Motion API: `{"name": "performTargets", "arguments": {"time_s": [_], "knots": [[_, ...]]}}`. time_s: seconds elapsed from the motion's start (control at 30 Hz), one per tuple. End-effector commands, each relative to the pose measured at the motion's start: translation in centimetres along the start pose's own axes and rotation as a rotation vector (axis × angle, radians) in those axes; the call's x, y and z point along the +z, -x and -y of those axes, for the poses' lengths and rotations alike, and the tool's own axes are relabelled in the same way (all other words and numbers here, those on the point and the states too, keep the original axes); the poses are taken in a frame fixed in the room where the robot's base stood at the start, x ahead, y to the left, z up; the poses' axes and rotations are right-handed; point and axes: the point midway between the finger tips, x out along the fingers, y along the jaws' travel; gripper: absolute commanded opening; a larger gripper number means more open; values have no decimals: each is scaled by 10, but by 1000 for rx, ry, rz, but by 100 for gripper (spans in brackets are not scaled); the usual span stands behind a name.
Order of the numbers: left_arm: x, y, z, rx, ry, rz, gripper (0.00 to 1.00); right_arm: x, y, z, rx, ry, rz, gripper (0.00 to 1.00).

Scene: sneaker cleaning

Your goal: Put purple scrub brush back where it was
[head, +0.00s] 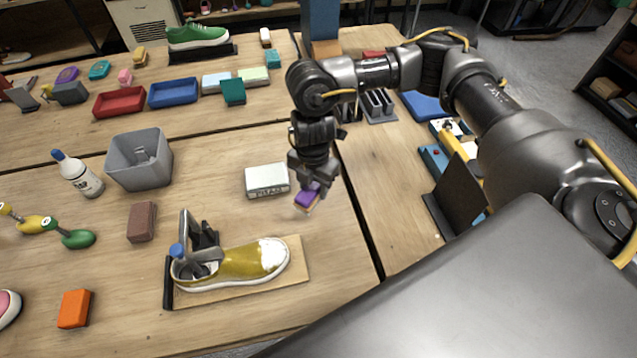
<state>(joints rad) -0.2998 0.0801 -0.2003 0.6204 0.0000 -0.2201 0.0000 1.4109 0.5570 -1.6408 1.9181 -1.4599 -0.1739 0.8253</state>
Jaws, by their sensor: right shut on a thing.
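The purple scrub brush (307,196) is a small block with a purple top and a pale lower side. My right gripper (310,184) points down and is shut on it, holding it above the wooden table (345,245), right of a white box. A yellow sneaker (240,265) with a white toe lies below and left of it on a light board (297,278), with a grey clamp-like holder (193,238) in its heel end. My left gripper is out of view.
The white box (267,180) stands close left of the brush. A grey bin (140,160), a white bottle (78,174), a brown block (142,222) and an orange block (74,308) lie further left. Red (119,102) and blue (173,92) trays stand behind. Table right of the brush is clear.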

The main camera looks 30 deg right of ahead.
Motion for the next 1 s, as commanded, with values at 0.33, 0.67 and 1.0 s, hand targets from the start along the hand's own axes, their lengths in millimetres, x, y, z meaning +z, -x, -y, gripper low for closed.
{"name": "performTargets", "arguments": {"time_s": [0.33,0.67,1.0], "knots": [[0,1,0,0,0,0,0,56,-55,-23,-3,-6,-2,25],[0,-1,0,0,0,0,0,66,-67,-28,0,-1,-1,25],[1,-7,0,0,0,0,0,69,-100,-29,1,0,0,25]]}}
